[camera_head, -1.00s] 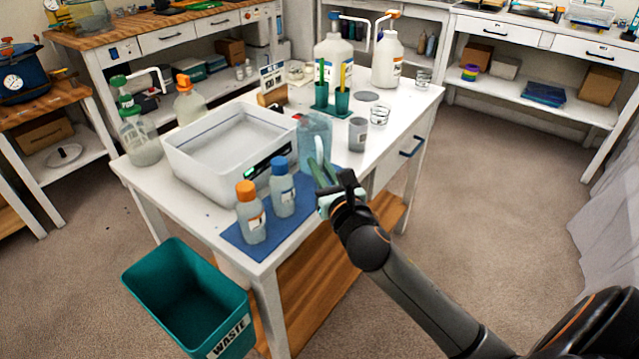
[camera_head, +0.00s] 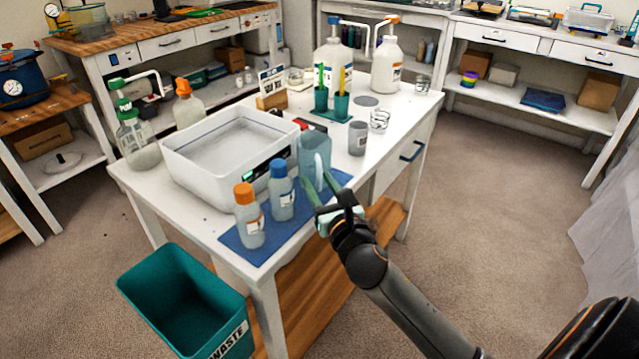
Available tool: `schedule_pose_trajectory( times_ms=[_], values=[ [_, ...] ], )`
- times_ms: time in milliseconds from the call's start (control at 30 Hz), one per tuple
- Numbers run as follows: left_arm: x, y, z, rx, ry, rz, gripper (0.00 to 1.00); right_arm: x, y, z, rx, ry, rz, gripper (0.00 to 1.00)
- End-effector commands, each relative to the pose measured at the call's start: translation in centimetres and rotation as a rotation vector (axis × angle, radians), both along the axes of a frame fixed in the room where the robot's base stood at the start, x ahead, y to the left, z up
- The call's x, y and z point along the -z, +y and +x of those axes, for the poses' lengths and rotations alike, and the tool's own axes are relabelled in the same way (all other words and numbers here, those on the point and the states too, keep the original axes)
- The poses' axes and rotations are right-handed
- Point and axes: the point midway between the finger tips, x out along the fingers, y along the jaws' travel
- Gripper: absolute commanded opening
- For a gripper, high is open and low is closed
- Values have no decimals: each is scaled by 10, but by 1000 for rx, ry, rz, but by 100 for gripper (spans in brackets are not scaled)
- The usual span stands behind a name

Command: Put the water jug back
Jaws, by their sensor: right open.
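The water jug (camera_head: 313,152) is a translucent blue-grey jug with a pale handle facing me. It stands upright on the table, at the back end of the blue mat (camera_head: 243,239), beside the white basin. My right gripper (camera_head: 319,186) is open, with its green fingers just in front of the jug and below its handle. The fingers look apart from the handle, though the exact gap is hard to tell. My left gripper is not in view.
An orange-capped bottle (camera_head: 249,216) and a blue-capped bottle (camera_head: 281,190) stand on the mat left of the jug. The white basin (camera_head: 190,174) is behind them. A grey cup (camera_head: 357,138) stands to the right. A teal waste bin (camera_head: 190,310) is on the floor.

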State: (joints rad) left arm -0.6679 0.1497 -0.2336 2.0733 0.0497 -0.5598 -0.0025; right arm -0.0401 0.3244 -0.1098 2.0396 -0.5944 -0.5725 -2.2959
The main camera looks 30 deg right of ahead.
Motion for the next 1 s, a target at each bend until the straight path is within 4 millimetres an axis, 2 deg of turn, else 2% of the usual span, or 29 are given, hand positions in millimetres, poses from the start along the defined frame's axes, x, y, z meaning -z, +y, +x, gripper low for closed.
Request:
schedule_pose_trajectory(
  times_ms=[267, 367, 800, 1000],
  values=[
    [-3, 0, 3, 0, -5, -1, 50, -3, 1, -4, -1, 1, -1, 44],
    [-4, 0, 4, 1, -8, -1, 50, -2, 4, -17, -2, 2, 0, 44],
    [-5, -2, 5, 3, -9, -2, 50, -2, 19, -95, 0, 2, 1, 44],
    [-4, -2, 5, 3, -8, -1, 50, -2, 22, -113, 0, 1, 2, 44]
  ],
)
